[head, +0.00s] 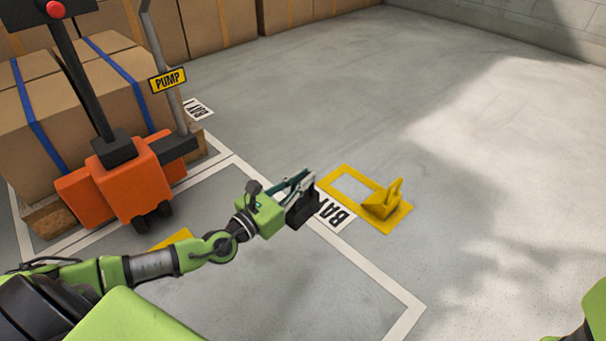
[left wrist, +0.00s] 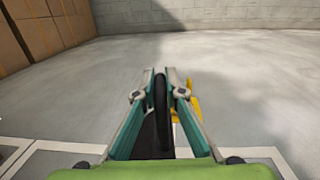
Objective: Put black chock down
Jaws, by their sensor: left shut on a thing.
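My left gripper (head: 302,181) is shut on the black chock (head: 302,208), which hangs from its fingers close to the white "BAY" floor label (head: 334,214). I cannot tell whether the chock touches the floor. In the left wrist view the chock's dark handle (left wrist: 160,98) stands between the two teal fingers (left wrist: 160,84), and its body is partly hidden below them. A yellow chock (head: 384,203) sits on a yellow-outlined floor mark (head: 333,181), to the right of the gripper. My right gripper is not in view; only green parts of my arm show at the right edge.
An orange pallet truck (head: 133,180) with a "PUMP" sign (head: 168,80) stands at the left, by a pallet of strapped boxes (head: 110,75). White lines (head: 375,280) mark the bay. Boxes line the back. The floor at the right is clear.

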